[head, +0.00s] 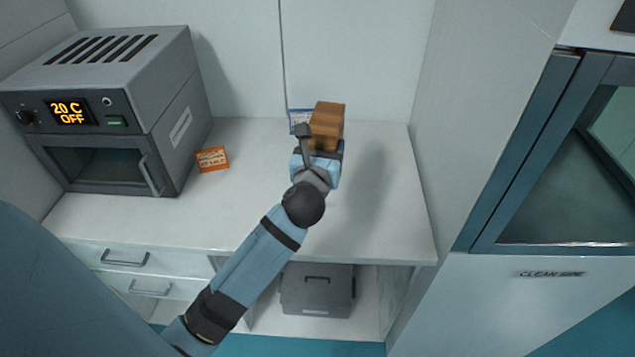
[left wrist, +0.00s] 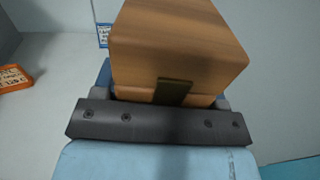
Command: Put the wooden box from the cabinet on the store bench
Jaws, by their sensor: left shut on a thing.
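The wooden box (head: 328,122) is a small brown block with wood grain. My left gripper (head: 319,146) is shut on it and holds it over the back part of the white bench (head: 260,215). A shadow falls on the bench to the right of the arm. In the left wrist view the box (left wrist: 178,45) fills the top middle, just beyond the dark gripper bar (left wrist: 160,122). I cannot tell how high the box is above the bench. My right gripper is not in view.
A grey oven (head: 110,110) stands on the bench at the left, with an orange sign (head: 212,159) beside it. A blue-edged label (head: 299,117) is behind the box. A grey case (head: 317,290) sits below the bench. A glass-fronted cabinet (head: 560,160) is at the right. The bench's right part is clear.

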